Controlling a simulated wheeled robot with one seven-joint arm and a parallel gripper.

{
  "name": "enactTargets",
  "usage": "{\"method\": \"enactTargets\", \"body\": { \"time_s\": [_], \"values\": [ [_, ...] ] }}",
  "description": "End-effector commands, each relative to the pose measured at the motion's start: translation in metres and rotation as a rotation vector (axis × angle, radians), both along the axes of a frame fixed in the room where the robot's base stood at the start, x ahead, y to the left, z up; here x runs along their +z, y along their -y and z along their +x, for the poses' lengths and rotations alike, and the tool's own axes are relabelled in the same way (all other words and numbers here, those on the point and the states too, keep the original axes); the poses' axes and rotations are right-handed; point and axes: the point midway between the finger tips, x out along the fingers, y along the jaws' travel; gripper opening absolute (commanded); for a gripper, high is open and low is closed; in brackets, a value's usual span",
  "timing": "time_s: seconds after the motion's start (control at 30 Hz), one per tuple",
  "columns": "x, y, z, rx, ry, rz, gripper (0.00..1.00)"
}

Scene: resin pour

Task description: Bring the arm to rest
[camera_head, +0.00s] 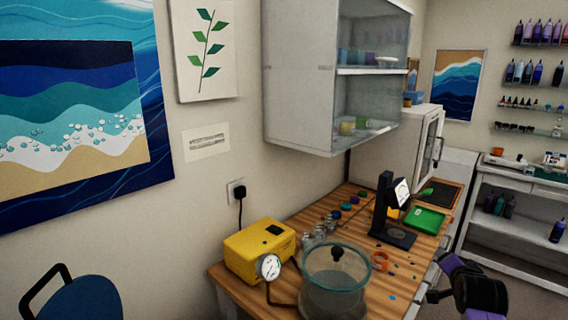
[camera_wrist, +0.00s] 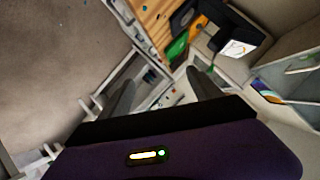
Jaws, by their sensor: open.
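My gripper shows at the lower right of the head view (camera_head: 436,296), raised at the right side of the wooden workbench (camera_head: 405,268). In the wrist view, its two dark fingers stand apart with a gap between them (camera_wrist: 160,92), and I see nothing held there. The gripper is open and empty. Part of my purple and black wrist shows in the head view, cut off by the bottom edge.
The bench holds a yellow pump (camera_head: 259,250), a clear vacuum chamber (camera_head: 334,284), a black stand (camera_head: 388,215) and a green tray (camera_head: 425,220). A cabinet (camera_head: 300,80) hangs above. A white shelf unit (camera_head: 515,225) stands at right. A blue chair (camera_head: 75,300) is at lower left.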

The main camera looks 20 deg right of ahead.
Motion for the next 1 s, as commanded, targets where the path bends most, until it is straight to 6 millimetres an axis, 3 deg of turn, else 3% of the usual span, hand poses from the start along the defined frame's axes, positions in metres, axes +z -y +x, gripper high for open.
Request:
{"method": "enactTargets", "body": {
  "time_s": [0.1, 0.27, 0.47, 0.7, 1.0],
  "values": [
    [-0.015, -0.038, -0.015, 0.118, -0.009, -0.175, 0.74],
    [-0.025, -0.093, -0.04, 0.256, -0.007, -0.381, 0.74],
    [-0.031, -0.168, -0.084, 0.406, 0.007, -0.592, 0.74],
    [-0.029, -0.254, -0.151, 0.554, 0.044, -0.774, 0.74],
    [-0.013, -0.341, -0.246, 0.7, 0.09, -0.88, 0.74]
  ]
}}
